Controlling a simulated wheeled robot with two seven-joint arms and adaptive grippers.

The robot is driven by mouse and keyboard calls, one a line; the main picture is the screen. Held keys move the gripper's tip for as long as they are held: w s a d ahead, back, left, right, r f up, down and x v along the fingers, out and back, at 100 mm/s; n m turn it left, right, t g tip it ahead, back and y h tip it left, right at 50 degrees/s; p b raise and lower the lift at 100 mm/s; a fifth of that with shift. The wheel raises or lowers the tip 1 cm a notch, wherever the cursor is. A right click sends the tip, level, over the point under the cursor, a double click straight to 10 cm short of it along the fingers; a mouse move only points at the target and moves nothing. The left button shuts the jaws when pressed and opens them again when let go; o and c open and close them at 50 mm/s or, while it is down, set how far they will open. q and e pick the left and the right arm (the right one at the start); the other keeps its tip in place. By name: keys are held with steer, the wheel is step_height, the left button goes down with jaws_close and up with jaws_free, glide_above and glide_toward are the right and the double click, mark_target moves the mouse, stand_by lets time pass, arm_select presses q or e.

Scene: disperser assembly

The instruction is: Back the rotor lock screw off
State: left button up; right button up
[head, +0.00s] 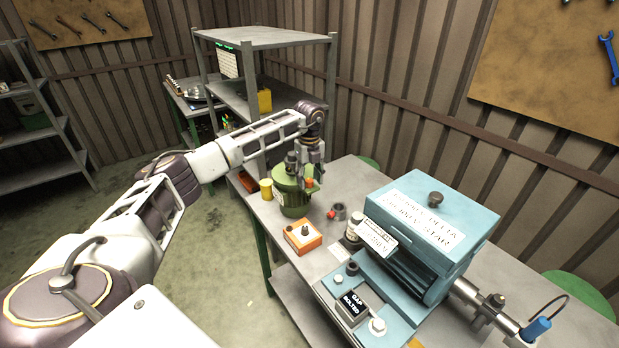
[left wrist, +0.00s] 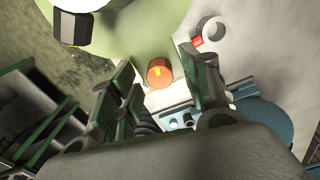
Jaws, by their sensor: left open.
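A green round canister-like body (head: 292,200) stands on the bench, with an orange-red screw head (head: 309,183) at its upper right side. I take this head for the rotor lock screw. In the left wrist view the screw head (left wrist: 160,73) is round and orange with a yellow mark, beside the pale green top (left wrist: 130,35). My left gripper (head: 312,176) points down over the right side of the green body. Its fingers (left wrist: 165,82) are open, and the screw head shows between them in the wrist view. I cannot tell whether they touch it. My right gripper is not in view.
A yellow cylinder (head: 266,189) stands left of the green body. An orange box with a dark knob (head: 302,238) lies in front. A grey ring (head: 340,210) lies to the right. A large blue machine (head: 430,225) fills the bench's right part. Shelving (head: 265,38) stands behind.

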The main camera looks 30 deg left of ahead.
mark_target(310, 180)
arm_select(q)
step_height(310, 180, up, 12)
stand_by(0.9)
stand_by(0.6)
